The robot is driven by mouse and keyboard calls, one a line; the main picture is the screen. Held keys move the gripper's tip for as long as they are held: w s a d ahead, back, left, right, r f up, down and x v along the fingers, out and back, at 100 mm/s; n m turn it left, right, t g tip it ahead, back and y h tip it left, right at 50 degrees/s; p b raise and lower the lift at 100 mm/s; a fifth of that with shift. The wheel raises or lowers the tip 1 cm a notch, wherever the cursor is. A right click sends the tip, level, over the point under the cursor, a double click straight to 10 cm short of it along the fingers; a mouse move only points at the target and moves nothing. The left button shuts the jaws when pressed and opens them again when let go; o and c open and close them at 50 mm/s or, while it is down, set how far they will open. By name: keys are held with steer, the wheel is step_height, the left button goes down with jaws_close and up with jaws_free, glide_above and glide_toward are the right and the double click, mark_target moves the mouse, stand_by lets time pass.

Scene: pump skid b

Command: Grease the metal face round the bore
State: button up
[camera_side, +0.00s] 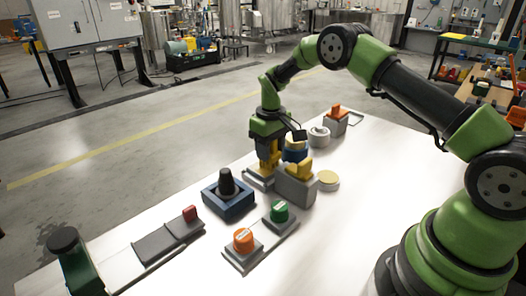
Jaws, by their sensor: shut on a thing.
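My gripper (268,160) points down over the far middle of the white table, above or at a flat grey plate (257,181). Yellow parts show at its tip. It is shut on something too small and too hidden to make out. Just right of it stands a grey block (296,192) with a yellow piece (299,168) on top. Behind this block is a blue round part (294,156) with a cream top. I cannot tell which part carries the bore and its metal face, or whether any grease is on it.
Nearer are a blue base with a black knob (227,184), a green knob (279,211) and an orange knob (243,241). The front right table is clear.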

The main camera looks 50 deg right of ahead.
steer(key=shift+d, duration=1.2)
steer(key=shift+a, duration=3.6)
steer(key=shift+w+a, duration=0.15)
steer(key=shift+w, duration=0.1)
steer(key=shift+w+d, duration=0.2)
steer(key=shift+d, duration=3.45)
steer(key=shift+a+r, duration=0.1)
steer(key=shift+a, duration=3.6)
step_height(320, 180, up, 8)
steer(key=shift+d, duration=0.1)
